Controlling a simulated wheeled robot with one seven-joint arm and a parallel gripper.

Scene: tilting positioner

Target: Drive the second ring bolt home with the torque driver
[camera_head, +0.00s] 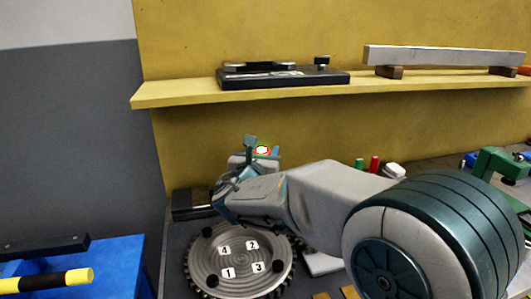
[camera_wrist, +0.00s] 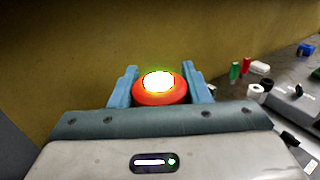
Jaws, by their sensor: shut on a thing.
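My gripper (camera_head: 258,158) is raised above the far side of the ring disc, its jaws shut on the torque driver. In the wrist view the driver shows as a round red-orange end (camera_wrist: 160,98) with a glowing white-yellow top, between the two blue fingers. Its lower end is hidden. The round metal disc (camera_head: 236,265) with a toothed rim lies below my arm, marked 1, 2, 3 and 4. Dark bolt heads show near 1 (camera_head: 212,281), near 3 (camera_head: 278,267) and near 4 (camera_head: 207,231). The place by 2 is partly covered by my arm.
A yellow shelf (camera_head: 190,94) overhangs behind, bearing a black device (camera_head: 285,78) and a grey bar (camera_head: 440,57). A blue table (camera_head: 110,255) with a yellow-black rod (camera_head: 45,281) stands left. Red and green small items and a green clamp (camera_head: 497,163) are at the right.

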